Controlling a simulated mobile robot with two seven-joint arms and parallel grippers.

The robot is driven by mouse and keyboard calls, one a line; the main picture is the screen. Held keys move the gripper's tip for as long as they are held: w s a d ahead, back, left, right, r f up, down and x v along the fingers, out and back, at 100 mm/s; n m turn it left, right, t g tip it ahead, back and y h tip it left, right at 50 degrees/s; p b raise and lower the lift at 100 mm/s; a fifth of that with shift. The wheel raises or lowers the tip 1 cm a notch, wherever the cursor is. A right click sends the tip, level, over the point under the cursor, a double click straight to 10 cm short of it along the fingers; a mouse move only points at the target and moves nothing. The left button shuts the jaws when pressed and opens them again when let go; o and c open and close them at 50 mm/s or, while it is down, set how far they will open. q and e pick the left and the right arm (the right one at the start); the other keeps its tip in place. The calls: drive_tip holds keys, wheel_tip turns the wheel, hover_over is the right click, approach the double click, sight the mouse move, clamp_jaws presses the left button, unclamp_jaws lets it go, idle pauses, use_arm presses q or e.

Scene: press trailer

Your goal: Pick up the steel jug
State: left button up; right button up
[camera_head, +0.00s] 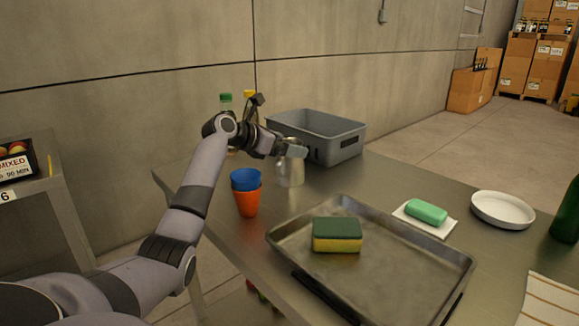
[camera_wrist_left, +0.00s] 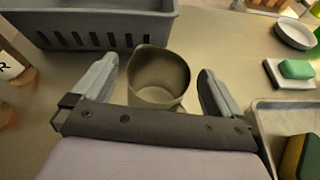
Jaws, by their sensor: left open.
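The steel jug (camera_head: 290,171) stands upright on the metal table, in front of the grey crate. In the head view my left gripper (camera_head: 296,150) is at the jug's top and covers part of its rim. In the left wrist view the jug (camera_wrist_left: 158,78) lies between the two fingers of my left gripper (camera_wrist_left: 160,88), with its open mouth visible. The fingers are spread, one on each side, with gaps to the jug. My right gripper is in neither view.
The grey crate (camera_head: 345,131) stands just behind the jug. Stacked blue and orange cups (camera_head: 248,203) stand to its left. A metal tray (camera_head: 400,270) with a sponge (camera_head: 337,243) lies in front. A green soap (camera_head: 426,212) and white dish (camera_head: 502,212) are at right.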

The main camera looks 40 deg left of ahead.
use_arm(q)
drive_tip(key=shift+x, duration=0.85)
drive_tip(key=shift+r, duration=0.1)
drive_tip(key=c, duration=1.4)
drive_tip(key=shift+c, duration=0.2)
drive_tip(key=shift+r, duration=0.1)
wheel_tip(320, 180, up, 20)
drive_tip(key=p, duration=0.3)
